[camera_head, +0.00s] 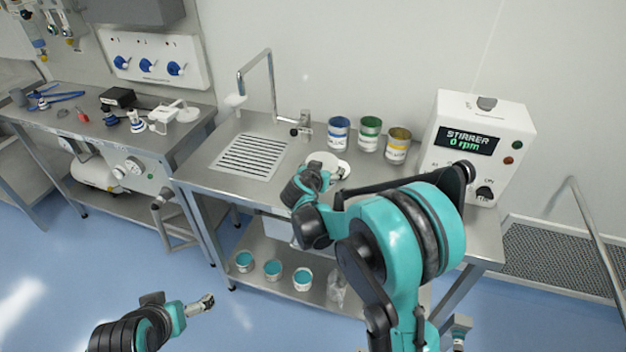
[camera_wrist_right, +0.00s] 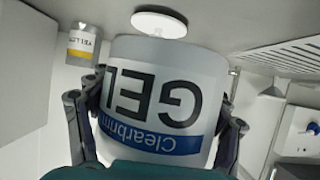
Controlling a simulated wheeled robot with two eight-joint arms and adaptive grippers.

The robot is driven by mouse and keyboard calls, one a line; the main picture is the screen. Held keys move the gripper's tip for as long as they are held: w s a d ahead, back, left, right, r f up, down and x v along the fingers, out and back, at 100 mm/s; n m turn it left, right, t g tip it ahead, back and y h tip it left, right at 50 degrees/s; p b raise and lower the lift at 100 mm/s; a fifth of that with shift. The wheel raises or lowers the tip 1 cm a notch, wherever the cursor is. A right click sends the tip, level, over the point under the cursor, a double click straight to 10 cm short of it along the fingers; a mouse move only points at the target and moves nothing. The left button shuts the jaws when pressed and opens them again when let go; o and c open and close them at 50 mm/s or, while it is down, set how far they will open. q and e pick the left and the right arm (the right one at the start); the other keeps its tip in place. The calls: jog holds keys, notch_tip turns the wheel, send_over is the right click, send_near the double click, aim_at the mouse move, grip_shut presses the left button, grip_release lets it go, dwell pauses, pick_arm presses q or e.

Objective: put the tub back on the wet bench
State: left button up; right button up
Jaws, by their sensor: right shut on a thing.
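My right gripper (camera_wrist_right: 158,125) is shut around a white tub (camera_wrist_right: 155,85) with a blue band and the words GEL and Clearbrim, seen upside down in the right wrist view. In the head view the right gripper (camera_head: 333,176) is over the wet bench (camera_head: 225,185), between the sink grid and the stirrer. White round shapes show there, and the arm hides much of the tub. I cannot tell whether the tub touches the bench top. A white disc (camera_wrist_right: 159,24) lies beyond the tub in the wrist view. My left gripper (camera_head: 204,304) is low over the floor, away from the bench.
Blue, green and yellow labelled cans (camera_head: 369,134) stand behind the right gripper. The stirrer box (camera_head: 478,145) reads 0 rpm at the right. A tall tap (camera_head: 270,85) and drain grid (camera_head: 249,157) are left. Several teal-filled pots (camera_head: 273,269) sit on the lower shelf.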

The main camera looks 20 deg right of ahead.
jog(key=w+f, duration=0.1)
jog(key=w+a+f+b, duration=0.1)
jog(key=w, duration=0.1)
jog(key=w+a+f, duration=0.1)
jog(key=shift+w+f, duration=0.15)
jog(key=shift+w, duration=0.2)
notch_tip(320, 180, down, 4)
jog(key=shift+w+a+r+b, duration=0.1)
jog(key=shift+a+b, duration=0.05)
jog(key=shift+b, duration=0.95)
jog(key=shift+f, duration=0.2)
jog(key=shift+r, duration=0.15)
jog(key=shift+f, duration=0.3)
jog(key=o, duration=1.6)
jog(key=shift+c, duration=0.2)
jog(key=shift+r, duration=0.1)
